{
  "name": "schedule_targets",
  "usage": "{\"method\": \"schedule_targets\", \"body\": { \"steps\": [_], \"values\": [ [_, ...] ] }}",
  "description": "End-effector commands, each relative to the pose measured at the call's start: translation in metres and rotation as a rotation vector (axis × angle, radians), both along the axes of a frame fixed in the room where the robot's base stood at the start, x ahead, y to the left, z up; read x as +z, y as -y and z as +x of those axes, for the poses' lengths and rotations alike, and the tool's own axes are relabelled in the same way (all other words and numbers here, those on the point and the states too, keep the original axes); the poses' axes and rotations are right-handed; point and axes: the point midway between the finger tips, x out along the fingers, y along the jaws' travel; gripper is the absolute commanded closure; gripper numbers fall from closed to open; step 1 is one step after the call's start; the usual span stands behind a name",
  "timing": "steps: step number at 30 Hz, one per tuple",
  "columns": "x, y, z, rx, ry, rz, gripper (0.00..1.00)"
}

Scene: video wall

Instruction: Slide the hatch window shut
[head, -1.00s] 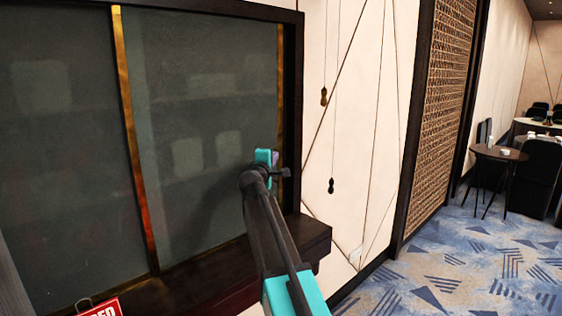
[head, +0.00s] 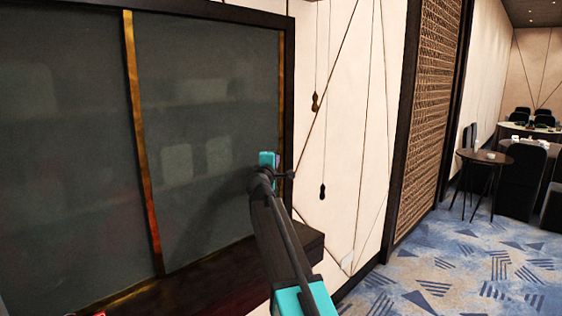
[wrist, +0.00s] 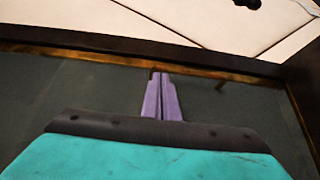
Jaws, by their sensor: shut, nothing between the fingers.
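The hatch window has dark grey glass panes (head: 200,120) with brass edge strips (head: 143,150) in a dark frame (head: 290,80). The right pane's brass edge (head: 281,90) stands close to the frame's right side. Whether a gap remains there is not clear. My gripper (head: 268,163) is in front of the right pane near that edge. In the wrist view my purple fingers (wrist: 161,82) are together and empty. Their tips appear at the brass edge strip (wrist: 100,66); contact cannot be told. The dark frame (wrist: 110,48) lies just beyond it.
A dark ledge (head: 205,287) juts out below the window. Two dark pulls (head: 315,102) hang on cords on the pale wall to the right. A lattice panel (head: 424,130) follows. A round table (head: 485,155) and chairs stand far right on patterned carpet.

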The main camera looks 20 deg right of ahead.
Motion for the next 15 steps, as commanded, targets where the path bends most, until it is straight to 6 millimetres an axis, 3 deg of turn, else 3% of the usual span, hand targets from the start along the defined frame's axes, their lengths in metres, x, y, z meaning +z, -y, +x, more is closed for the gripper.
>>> {"method": "schedule_targets", "body": {
  "steps": [1, 8, 15],
  "values": [
    [0.008, 0.01, 0.001, -0.012, 0.005, -0.012, 1.0],
    [0.006, 0.001, 0.0, -0.009, 0.005, -0.013, 1.0],
    [0.003, -0.027, -0.005, -0.004, 0.005, -0.008, 1.0]
  ]
}}
